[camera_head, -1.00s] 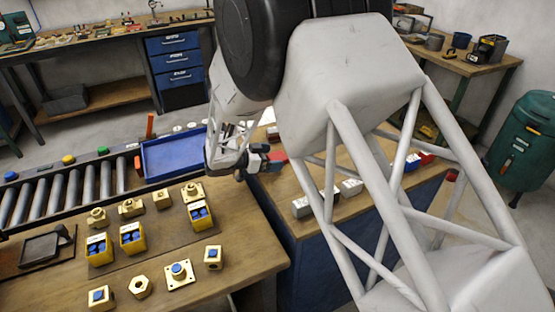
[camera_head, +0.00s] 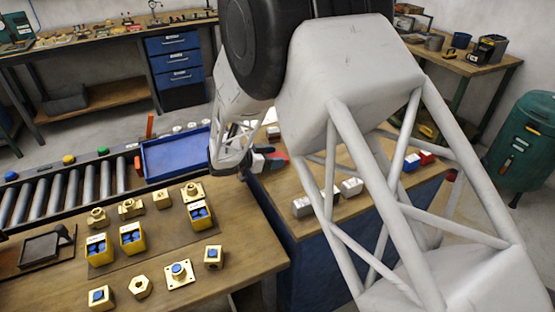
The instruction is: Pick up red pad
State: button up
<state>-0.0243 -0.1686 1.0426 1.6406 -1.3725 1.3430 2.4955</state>
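A red piece (camera_head: 279,158), which may be the red pad, shows at the left end of the blue-fronted wooden bench, just right of my gripper (camera_head: 245,165). My gripper hangs low beside it, over the gap between the roller conveyor and that bench. The fingers are small, dark and partly hidden by my own wrist, so I cannot tell how far they are apart, or whether they touch the red piece. A second red block (camera_head: 426,157) sits farther right on the same bench, beside a blue and white block (camera_head: 412,162).
White and grey blocks (camera_head: 350,187) stand on the bench behind my arm's struts. A blue tray (camera_head: 177,153) lies at the conveyor's (camera_head: 75,183) right end. Brass parts and yellow bins (camera_head: 132,238) with blue pieces cover the front left table.

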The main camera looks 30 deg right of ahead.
jog(key=c, duration=0.3)
jog(key=shift+r, duration=0.15)
jog(key=shift+c, duration=0.2)
notch_tip(320, 180, up, 28)
dwell(0.5)
